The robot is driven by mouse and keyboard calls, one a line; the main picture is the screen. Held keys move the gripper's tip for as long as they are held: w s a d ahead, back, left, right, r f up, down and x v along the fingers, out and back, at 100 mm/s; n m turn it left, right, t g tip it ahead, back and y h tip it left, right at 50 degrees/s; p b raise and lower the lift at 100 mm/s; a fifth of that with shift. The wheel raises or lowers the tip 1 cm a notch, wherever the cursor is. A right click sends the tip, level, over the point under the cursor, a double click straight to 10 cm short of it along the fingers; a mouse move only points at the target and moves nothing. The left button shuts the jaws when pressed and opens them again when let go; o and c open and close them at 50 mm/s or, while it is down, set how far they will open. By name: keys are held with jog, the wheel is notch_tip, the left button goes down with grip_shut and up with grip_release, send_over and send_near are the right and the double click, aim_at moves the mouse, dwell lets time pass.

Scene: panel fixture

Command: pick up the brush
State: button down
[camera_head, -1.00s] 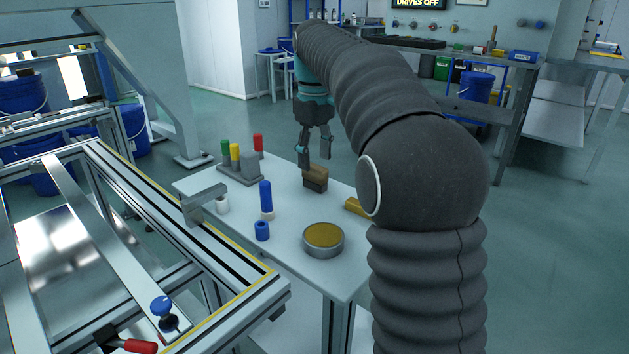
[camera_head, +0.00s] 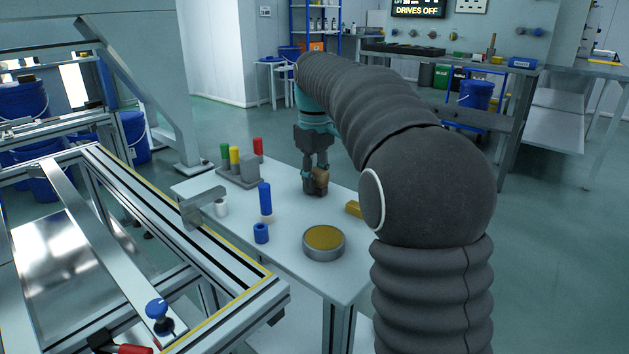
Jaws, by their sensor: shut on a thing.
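The brush (camera_head: 323,178) is a small block with a brown wooden top and a dark lower part, on the white table near its far right side. My gripper (camera_head: 315,187) reaches down from above and is shut on the brush. Its fingers hide part of the brush. I cannot tell whether the brush touches the table or is slightly above it.
A grey block holder (camera_head: 240,175) with green, yellow and red pegs stands to the left. A blue peg (camera_head: 265,198), a blue ring (camera_head: 261,233), a white cup (camera_head: 221,207), a round tin (camera_head: 323,243) and a yellow block (camera_head: 354,209) are nearby. A metal-framed fixture (camera_head: 228,303) borders the table.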

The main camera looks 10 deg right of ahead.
aim_at(316, 171)
jog(key=shift+r, duration=0.45)
jog(key=r, duration=0.2)
jog(key=r+p, duration=0.1)
jog(key=shift+s+r, duration=0.4)
jog(key=s+d+r, duration=0.1)
jog(key=s+r, duration=0.5)
jog(key=s, duration=0.4)
jog(key=shift+s+r+p, duration=0.15)
jog(key=shift+s+p, duration=0.25)
jog(key=shift+p, duration=0.05)
